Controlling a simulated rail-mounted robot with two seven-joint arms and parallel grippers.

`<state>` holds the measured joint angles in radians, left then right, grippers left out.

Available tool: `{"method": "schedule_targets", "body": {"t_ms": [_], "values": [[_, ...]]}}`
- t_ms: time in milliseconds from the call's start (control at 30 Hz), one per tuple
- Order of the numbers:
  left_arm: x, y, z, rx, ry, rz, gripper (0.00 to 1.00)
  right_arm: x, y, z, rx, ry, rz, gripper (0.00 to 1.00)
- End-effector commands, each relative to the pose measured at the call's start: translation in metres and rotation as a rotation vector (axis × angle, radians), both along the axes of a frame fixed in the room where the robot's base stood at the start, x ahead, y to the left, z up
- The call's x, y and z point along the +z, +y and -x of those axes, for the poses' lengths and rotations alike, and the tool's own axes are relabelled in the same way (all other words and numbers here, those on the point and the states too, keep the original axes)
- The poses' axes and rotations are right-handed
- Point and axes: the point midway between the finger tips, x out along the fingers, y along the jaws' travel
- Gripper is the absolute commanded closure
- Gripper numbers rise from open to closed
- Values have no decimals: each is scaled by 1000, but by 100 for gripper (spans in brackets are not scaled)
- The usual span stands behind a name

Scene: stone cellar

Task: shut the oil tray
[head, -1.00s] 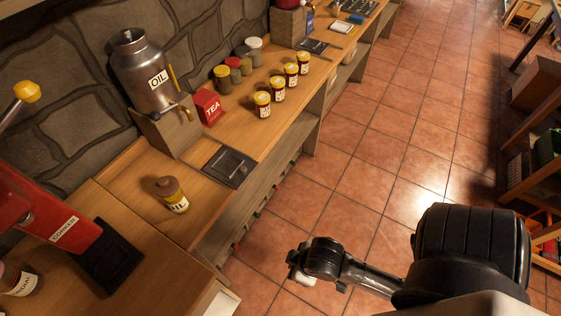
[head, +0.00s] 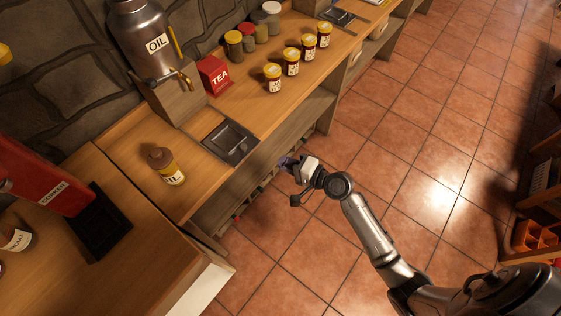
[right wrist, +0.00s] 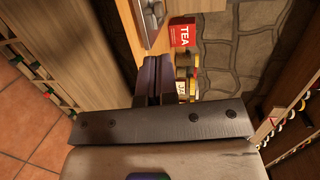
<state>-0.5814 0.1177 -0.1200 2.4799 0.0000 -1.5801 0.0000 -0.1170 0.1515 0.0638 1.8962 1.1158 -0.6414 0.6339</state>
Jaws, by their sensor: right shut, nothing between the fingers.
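The oil tray (head: 229,143) is a dark square tray at the counter's front edge, in front of the steel oil dispenser (head: 137,40). I cannot tell how far it sticks out. A grey metal part at the top of the right wrist view (right wrist: 151,14) looks like its edge. My right gripper (head: 284,161) is off the counter's front, to the right of and slightly below the tray in the head view, apart from it. In the right wrist view its dark fingers (right wrist: 158,80) are together and empty. My left gripper is not in view.
A red machine (head: 45,175) is at the left. The tiled floor (head: 400,150) before the counter is open.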

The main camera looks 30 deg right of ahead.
Motion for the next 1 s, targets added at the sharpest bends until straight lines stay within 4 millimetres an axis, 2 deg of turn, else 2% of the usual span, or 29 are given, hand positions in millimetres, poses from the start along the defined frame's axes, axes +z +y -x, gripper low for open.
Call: {"method": "schedule_targets", "body": {"t_ms": [200,500,700,1000], "values": [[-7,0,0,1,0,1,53,-8,22,-37,2,-3,0,100],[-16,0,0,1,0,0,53,-17,45,-79,3,-1,4,100],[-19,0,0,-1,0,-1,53,-20,54,-95,3,0,4,100],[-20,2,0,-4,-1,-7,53,-21,58,-101,3,0,6,100]]}}
